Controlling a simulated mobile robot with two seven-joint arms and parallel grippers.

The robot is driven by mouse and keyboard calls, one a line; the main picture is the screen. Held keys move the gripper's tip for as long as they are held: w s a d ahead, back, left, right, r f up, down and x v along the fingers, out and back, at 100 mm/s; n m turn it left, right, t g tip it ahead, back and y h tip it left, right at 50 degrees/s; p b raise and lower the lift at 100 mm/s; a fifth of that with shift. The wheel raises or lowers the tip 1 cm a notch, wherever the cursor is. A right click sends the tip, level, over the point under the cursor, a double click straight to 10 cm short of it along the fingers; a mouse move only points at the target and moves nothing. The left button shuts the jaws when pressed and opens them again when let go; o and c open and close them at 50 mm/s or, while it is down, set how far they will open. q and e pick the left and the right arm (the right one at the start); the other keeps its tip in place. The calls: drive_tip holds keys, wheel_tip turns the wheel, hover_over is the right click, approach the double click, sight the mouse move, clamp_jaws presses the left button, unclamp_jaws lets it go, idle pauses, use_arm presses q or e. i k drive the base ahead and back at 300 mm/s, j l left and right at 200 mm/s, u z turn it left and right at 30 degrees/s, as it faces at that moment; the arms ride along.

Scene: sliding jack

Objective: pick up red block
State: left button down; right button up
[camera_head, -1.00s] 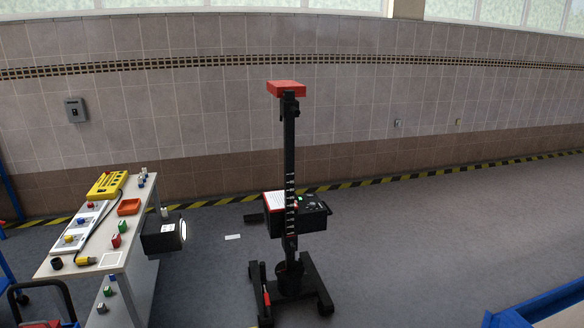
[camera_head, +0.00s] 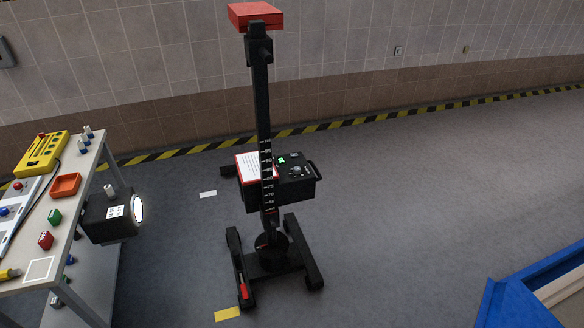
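A small red block (camera_head: 46,240) sits on the light table top (camera_head: 78,178) at the left, just in front of a green block (camera_head: 55,216). An orange-red open tray (camera_head: 65,185) lies farther back on the same table. A white square outline (camera_head: 39,269) is marked on the table near the red block. Neither of my grippers shows in the head view.
A tall black stand (camera_head: 262,130) on a wheeled base, with a red top (camera_head: 255,14), stands on the floor right of the table. A lamp box (camera_head: 112,215) juts from the table's right side. A blue frame (camera_head: 530,295) is at the lower right. Grey floor (camera_head: 400,200) lies open between.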

sight(46, 241)
drive_tip(key=i+l+u, duration=0.1)
drive_tip(key=i, duration=0.25)
drive_tip(key=u, duration=1.75)
drive_tip(key=i+u, duration=0.15)
drive_tip(key=i+j, duration=0.05)
